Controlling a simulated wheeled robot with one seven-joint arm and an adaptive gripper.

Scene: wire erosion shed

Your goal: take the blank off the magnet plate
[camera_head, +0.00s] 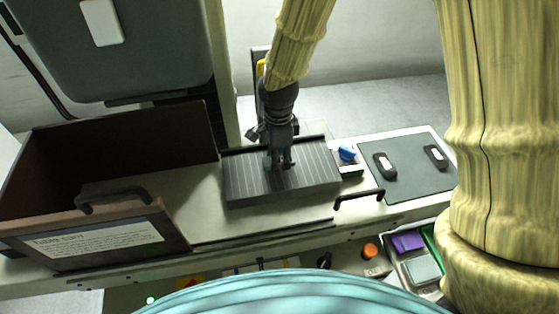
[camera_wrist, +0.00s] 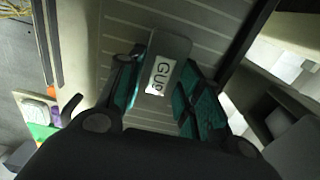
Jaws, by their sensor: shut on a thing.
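The magnet plate (camera_head: 245,185) is a dark grey ribbed slab on the pale bench, and its ribbed face fills the upper part of the wrist view (camera_wrist: 125,45). My gripper (camera_head: 279,164) points down over the middle of the plate. In the wrist view my gripper (camera_wrist: 160,92) has its teal-padded fingers closed on both sides of the blank (camera_wrist: 172,46), a grey rounded block with a white label starting "GU". The blank is mostly hidden by the fingers in the head view. I cannot tell whether it touches the plate.
A brown open-topped box (camera_head: 100,233) with a handle and a printed label stands left of the plate. Right of it are a small white block with a blue knob (camera_head: 347,154) and a grey mat (camera_head: 415,182) bearing two dark labelled pieces.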

